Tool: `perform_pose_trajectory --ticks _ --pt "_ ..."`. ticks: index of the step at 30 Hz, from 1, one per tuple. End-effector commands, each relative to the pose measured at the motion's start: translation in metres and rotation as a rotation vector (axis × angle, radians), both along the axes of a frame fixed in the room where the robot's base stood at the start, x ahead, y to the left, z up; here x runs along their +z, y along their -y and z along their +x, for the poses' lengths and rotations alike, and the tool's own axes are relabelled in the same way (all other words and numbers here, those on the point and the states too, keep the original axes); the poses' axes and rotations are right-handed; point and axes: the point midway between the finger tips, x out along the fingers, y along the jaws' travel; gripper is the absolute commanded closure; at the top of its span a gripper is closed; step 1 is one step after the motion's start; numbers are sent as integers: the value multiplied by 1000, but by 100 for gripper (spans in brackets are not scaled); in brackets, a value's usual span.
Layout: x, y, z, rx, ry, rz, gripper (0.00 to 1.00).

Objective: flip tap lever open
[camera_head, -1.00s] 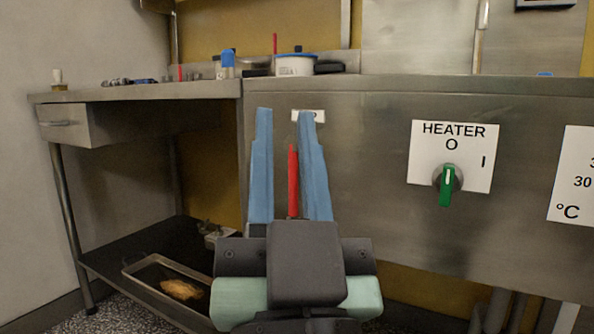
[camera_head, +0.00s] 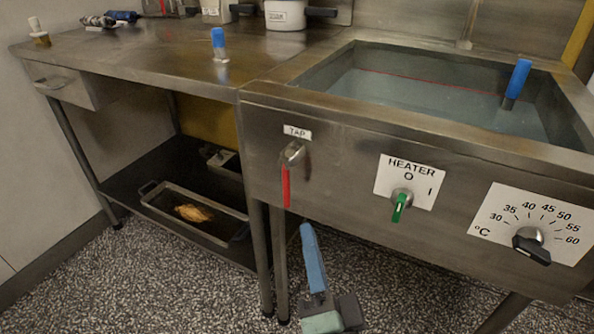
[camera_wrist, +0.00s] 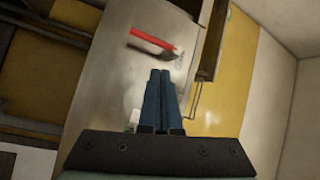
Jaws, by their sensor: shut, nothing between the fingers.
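The tap is a metal fitting (camera_head: 293,154) under the TAP label on the front of the steel tank. Its red lever (camera_head: 286,187) hangs straight down. My gripper (camera_head: 306,228) is in front of the tank, appearing below and slightly right of the lever's lower end. In the wrist view the blue fingers (camera_wrist: 160,76) are together and empty. The red lever (camera_wrist: 152,39) shows beyond the fingertips there, with a visible gap. The metal tap body (camera_wrist: 179,58) lies just right of the tips.
The heater's green knob (camera_head: 400,205) and the temperature dial (camera_head: 530,243) are to the right on the same panel. A steel table (camera_head: 150,52) stands left, with a tray (camera_head: 160,206) on its lower shelf. Speckled floor is clear in front.

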Motion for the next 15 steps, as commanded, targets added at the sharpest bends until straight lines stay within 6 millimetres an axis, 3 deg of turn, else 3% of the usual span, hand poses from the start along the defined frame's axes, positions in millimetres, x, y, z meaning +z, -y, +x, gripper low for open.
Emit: perform_pose_trajectory --ticks 1,6,15 --pt "6 4 -6 0 -37 54 100" --pt "-6 15 -23 -7 -119 217 100" --pt "-18 23 -38 -23 -175 340 100"
